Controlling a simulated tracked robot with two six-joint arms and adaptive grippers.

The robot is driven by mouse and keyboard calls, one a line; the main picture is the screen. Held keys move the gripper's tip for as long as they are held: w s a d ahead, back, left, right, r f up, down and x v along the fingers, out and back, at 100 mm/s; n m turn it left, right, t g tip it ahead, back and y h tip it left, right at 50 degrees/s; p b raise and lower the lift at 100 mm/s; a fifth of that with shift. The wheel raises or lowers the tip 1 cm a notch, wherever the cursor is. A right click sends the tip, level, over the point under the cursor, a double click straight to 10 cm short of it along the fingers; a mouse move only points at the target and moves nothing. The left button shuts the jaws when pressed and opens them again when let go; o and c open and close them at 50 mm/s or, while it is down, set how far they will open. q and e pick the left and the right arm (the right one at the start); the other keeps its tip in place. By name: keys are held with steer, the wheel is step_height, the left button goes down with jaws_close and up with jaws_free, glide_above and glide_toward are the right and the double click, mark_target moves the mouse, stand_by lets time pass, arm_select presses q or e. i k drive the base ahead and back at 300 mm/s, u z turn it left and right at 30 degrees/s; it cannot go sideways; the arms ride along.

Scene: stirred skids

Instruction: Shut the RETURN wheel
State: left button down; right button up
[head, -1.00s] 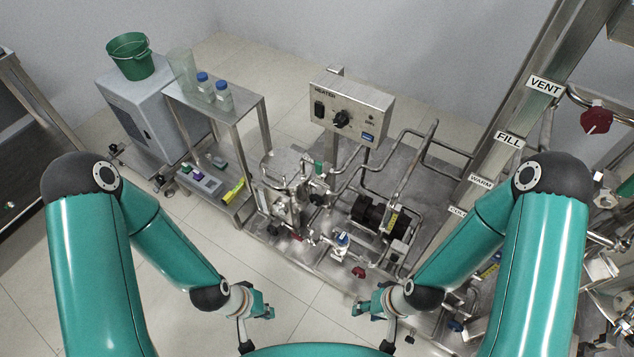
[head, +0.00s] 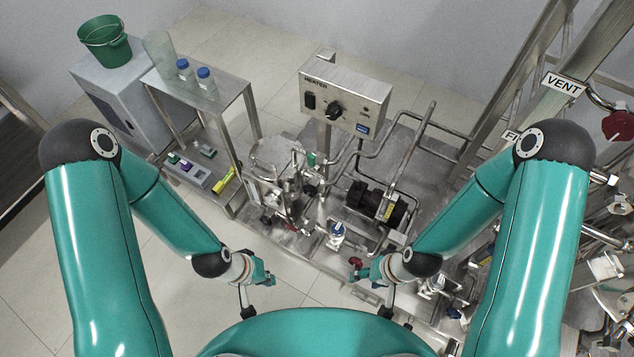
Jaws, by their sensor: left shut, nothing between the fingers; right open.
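No label reading RETURN shows, so I cannot tell which wheel it is. A dark red wheel (head: 618,125) sits at the right edge below the VENT label (head: 563,85). A small red handle (head: 355,262) is low on the pipework, just above my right gripper in the picture. A blue-topped valve (head: 337,232) stands on the skid a little further up. My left gripper (head: 270,280) is shut and empty over the floor in front of the skid. My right gripper (head: 359,274) is open and empty near the skid's front edge; whether it touches anything is unclear.
A heater box (head: 345,95) stands over the pipes and a dark pump (head: 370,200). A steel side table (head: 225,95) with blue-capped bottles and a cabinet with a green bucket (head: 105,42) stand left. My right arm hides part of the frame and the FILL label. Floor at lower left is clear.

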mark_target(306, 188)
steer(key=z, duration=0.9)
steer(key=k, duration=1.1)
steer(key=u, duration=1)
steer(key=i, duration=1)
steer(key=u, duration=0.05)
